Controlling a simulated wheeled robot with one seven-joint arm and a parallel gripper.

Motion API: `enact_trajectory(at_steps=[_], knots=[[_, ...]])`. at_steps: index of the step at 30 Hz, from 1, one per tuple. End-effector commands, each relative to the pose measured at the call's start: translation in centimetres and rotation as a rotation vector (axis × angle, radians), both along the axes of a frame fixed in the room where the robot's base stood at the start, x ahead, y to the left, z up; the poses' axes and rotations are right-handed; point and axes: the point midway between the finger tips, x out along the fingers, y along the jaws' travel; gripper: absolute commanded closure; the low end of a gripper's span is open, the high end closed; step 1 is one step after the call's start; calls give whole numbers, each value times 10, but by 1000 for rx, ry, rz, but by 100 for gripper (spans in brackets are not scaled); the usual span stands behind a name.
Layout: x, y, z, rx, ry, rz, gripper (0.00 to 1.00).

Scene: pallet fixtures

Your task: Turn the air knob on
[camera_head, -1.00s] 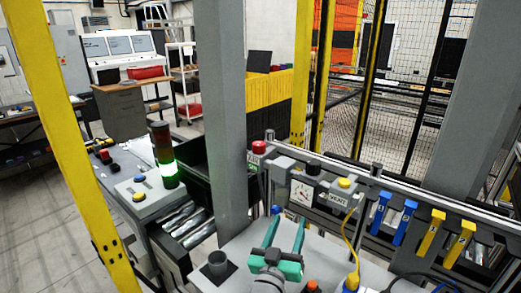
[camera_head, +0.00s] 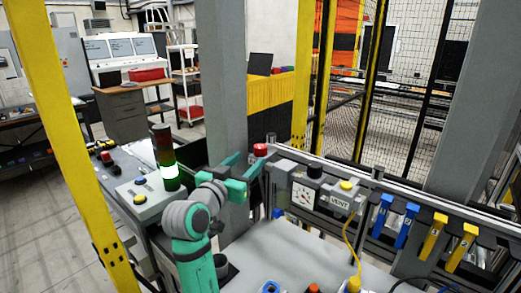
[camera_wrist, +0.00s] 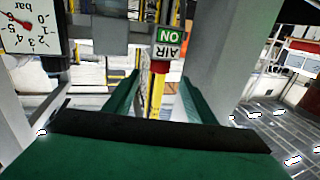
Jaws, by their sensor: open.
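The red air knob (camera_head: 260,150) sits on top of the grey air unit at the left end of the rail in the head view. In the wrist view the knob (camera_wrist: 160,67) shows red, just below an upside-down "AIR ON" label (camera_wrist: 168,42). My green gripper (camera_head: 249,158) is open and empty, its fingers reaching toward the knob from the left. In the wrist view the fingers (camera_wrist: 160,82) lie either side of the knob in the picture. I cannot tell whether they touch it or how far off it is.
A pressure gauge (camera_head: 303,195) and a VENT block (camera_head: 340,203) with a yellow knob (camera_head: 347,185) stand right of the air knob. A grey post (camera_head: 225,75) rises close behind my gripper. Blue (camera_head: 382,213) and yellow (camera_head: 432,236) clips hang along the rail.

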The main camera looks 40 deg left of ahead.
Motion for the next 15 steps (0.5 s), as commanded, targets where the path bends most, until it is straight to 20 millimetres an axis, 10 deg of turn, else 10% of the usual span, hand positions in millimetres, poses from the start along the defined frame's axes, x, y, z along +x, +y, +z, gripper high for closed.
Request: enact_trajectory(at_steps=[15], knots=[[82, 15, 0, 0, -1, 0, 50]])
